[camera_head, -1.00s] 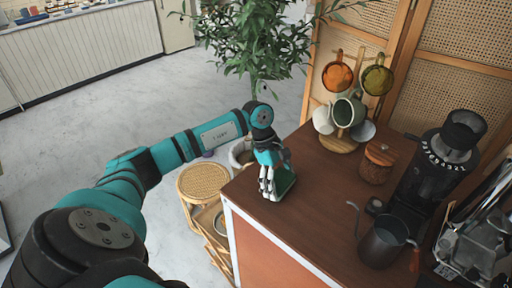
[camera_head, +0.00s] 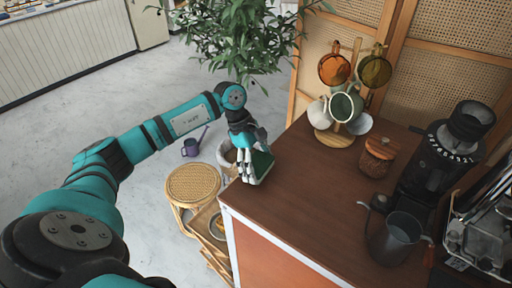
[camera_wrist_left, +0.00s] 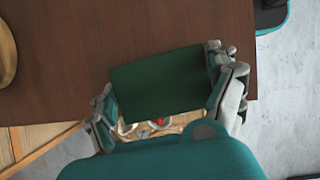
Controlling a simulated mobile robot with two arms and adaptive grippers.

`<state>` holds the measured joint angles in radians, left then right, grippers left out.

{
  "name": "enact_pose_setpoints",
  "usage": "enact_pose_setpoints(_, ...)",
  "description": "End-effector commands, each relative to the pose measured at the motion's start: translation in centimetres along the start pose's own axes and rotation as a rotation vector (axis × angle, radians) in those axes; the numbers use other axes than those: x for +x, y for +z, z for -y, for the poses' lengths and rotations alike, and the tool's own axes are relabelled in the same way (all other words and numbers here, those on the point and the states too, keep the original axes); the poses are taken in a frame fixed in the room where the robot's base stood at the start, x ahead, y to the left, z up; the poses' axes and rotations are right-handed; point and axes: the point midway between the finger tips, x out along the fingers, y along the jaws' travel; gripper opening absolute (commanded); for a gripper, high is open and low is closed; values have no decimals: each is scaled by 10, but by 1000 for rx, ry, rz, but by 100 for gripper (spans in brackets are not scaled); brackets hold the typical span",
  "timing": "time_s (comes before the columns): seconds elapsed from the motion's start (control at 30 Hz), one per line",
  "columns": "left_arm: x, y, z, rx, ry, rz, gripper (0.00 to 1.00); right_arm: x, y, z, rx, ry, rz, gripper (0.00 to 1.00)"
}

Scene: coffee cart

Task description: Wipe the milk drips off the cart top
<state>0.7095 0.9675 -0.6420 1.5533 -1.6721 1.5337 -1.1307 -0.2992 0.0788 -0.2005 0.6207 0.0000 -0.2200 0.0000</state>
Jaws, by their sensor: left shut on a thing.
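My left gripper (camera_head: 250,176) is shut on a dark green block, likely a sponge (camera_head: 262,163), at the left edge of the brown cart top (camera_head: 300,200). In the left wrist view the sponge (camera_wrist_left: 157,85) sits between the two fingers (camera_wrist_left: 160,100), its flat green face showing. Its near side reaches the edge of the cart top (camera_wrist_left: 60,60). I cannot tell whether it touches the surface. No milk drips can be made out on the visible wood; any under the sponge or gripper are hidden. My right gripper is not in view.
A mug tree (camera_head: 335,137) with several mugs, a wooden-lidded jar (camera_head: 377,157), a dark pitcher (camera_head: 395,238) and a grinder (camera_head: 440,155) stand on the cart's back and right. A rattan stool (camera_head: 192,184) and a plant (camera_head: 235,40) are beside the cart. The middle top is clear.

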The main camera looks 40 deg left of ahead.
Motion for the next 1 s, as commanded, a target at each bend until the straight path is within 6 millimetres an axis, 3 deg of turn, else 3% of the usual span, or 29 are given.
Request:
enact_pose_setpoints(0.6, -50, 18, 4, -14, 1, -1, 59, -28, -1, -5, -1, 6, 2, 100)
enact_pose_setpoints(1.0, -52, 19, 4, -16, 1, 0, 59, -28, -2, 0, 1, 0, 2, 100)
